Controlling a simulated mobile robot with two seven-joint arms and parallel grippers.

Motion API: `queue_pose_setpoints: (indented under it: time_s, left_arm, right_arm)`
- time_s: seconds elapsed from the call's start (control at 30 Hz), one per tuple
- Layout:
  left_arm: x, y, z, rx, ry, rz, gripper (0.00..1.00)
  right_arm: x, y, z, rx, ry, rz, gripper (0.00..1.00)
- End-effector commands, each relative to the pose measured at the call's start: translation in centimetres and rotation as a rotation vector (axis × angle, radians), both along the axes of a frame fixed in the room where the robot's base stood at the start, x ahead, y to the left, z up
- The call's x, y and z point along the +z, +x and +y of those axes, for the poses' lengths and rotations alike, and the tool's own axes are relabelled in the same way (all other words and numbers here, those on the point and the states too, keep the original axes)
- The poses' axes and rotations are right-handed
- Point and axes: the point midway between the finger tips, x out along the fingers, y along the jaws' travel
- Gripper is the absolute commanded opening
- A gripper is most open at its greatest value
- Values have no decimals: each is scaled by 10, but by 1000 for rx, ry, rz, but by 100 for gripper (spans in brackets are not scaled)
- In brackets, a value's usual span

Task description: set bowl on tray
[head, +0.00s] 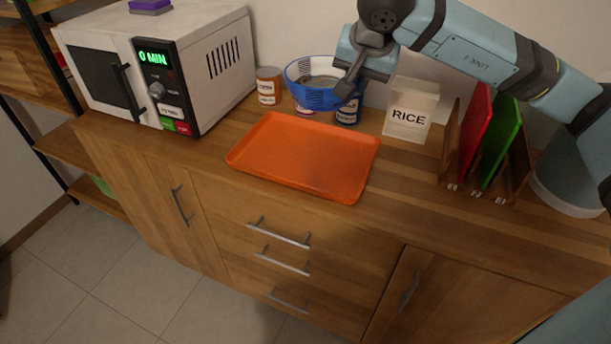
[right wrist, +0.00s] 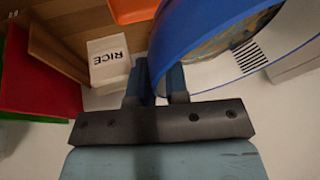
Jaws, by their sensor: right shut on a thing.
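The blue bowl (head: 308,98) is in the head view behind the tray, its right rim at my right gripper (head: 347,86). My right gripper is shut on the bowl's rim; in the right wrist view the fingers (right wrist: 158,88) meet the blue rim (right wrist: 172,42). The bowl appears raised, covering the upper parts of jars behind or below it. The orange tray (head: 300,155) lies empty and flat on the counter; its corner also shows in the right wrist view (right wrist: 132,10). My left gripper is not in view.
A white microwave (head: 165,65) stands at left. An orange-and-white jar (head: 268,87) and a dark blue jar (head: 347,112) stand behind the tray. A rice box (head: 409,112) and a rack with red (head: 475,130) and green boards (head: 503,140) stand at right.

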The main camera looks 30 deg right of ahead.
Motion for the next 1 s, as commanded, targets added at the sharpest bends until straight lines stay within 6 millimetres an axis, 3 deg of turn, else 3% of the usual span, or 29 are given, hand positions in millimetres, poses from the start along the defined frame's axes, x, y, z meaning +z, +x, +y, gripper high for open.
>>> queue_pose_setpoints:
  time_s: [0.03,0.1,0.3,0.4,0.53,0.8,1.0]
  left_arm:
    - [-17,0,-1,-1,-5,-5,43]
    - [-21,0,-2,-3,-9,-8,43]
    - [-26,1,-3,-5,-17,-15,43]
    - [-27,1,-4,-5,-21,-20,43]
    - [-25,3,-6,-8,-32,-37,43]
    - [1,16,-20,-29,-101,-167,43]
    - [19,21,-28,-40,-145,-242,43]
  right_arm:
    - [-11,-1,-7,-32,4,-5,0]
    - [-10,-4,-16,-71,7,-8,0]
    - [-6,-10,-30,-132,10,-11,0]
    - [-14,-11,-32,-141,10,-9,0]
    - [-42,-11,-32,-142,10,-7,0]
    - [-112,-11,-32,-140,10,-7,0]
    - [-150,-11,-31,-140,10,-9,0]
